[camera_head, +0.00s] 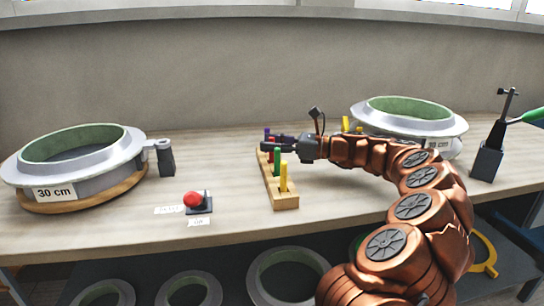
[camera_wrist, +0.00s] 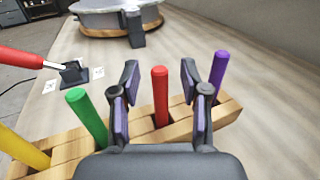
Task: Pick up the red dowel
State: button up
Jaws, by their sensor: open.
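The red dowel (camera_wrist: 160,94) stands upright in a slot of the wooden block (camera_wrist: 68,152) in the wrist view. My gripper (camera_wrist: 160,78) is open, with one finger on each side of the red dowel and a visible gap to both. In the head view my gripper (camera_head: 272,142) is over the far part of the wooden block (camera_head: 284,202), and the red dowel is mostly hidden behind it. The green dowel (camera_wrist: 88,116) stands left of the fingers and the purple dowel (camera_wrist: 219,70) stands right of them.
A yellow dowel (camera_wrist: 22,147) stands at the block's near end. The 30 cm mould (camera_head: 110,176) is at far left, another mould (camera_head: 405,122) at right. Bare table lies between button and block.

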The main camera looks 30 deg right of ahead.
jog(key=shift+c, duration=0.4)
grip_shut()
